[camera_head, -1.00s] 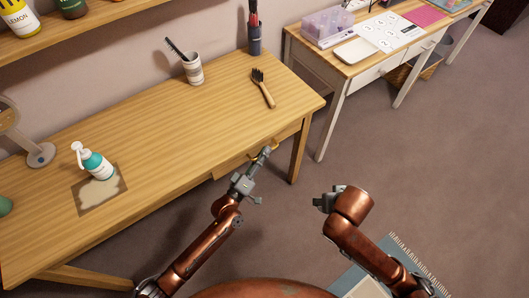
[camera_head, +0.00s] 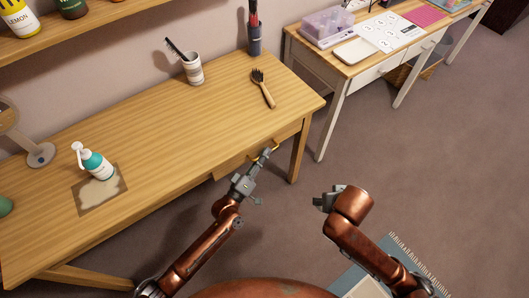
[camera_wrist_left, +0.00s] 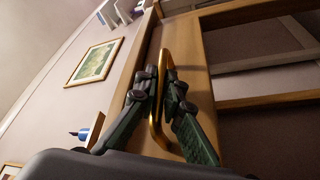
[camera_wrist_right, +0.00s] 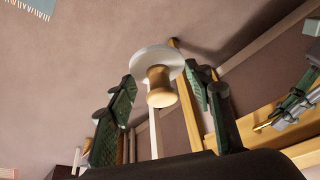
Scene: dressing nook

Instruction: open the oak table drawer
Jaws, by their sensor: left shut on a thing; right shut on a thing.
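The oak table (camera_head: 150,135) has a drawer (camera_head: 235,162) in its front near the right end, with a brass bar handle (camera_head: 275,146). The drawer front looks about flush with the table; I cannot make out a gap. My left gripper (camera_head: 264,155) is at the handle. In the left wrist view, the two fingers (camera_wrist_left: 158,90) are shut on the brass handle (camera_wrist_left: 160,110), one each side of it. My right gripper (camera_head: 322,202) is off the table's front right, shut on a white disc with a wooden knob (camera_wrist_right: 159,85), which shows between its fingers (camera_wrist_right: 160,85).
On the oak table are a pump bottle (camera_head: 95,162) on a mat, a striped cup (camera_head: 193,69) with a comb, a brush (camera_head: 263,88) and a mirror (camera_head: 38,153). A white table (camera_head: 350,75) stands to the right. The floor before the drawer is clear.

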